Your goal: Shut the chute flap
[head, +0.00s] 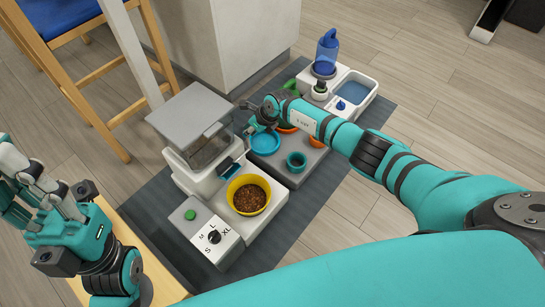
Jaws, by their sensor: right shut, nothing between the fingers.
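The pet feeder (183,170) stands on the dark mat, with a clear hopper under a grey lid (190,117). A dark blue flap (232,164) at its chute sticks out above the yellow bowl of kibble (261,206); its exact angle is hard to tell. My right gripper (248,119) is shut and empty, behind and to the right of the hopper, near the blue bowl and apart from the flap. My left gripper (42,188) is at the far left, away from the feeder; its fingers overlap, so its opening is unclear.
A dial panel with a green button (190,214) is at the feeder's front left. A grey tray with a blue bowl (265,142) and a teal cup (296,161) is to the right. A water dispenser (326,52) stands behind. A chair (62,45) is at the back left.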

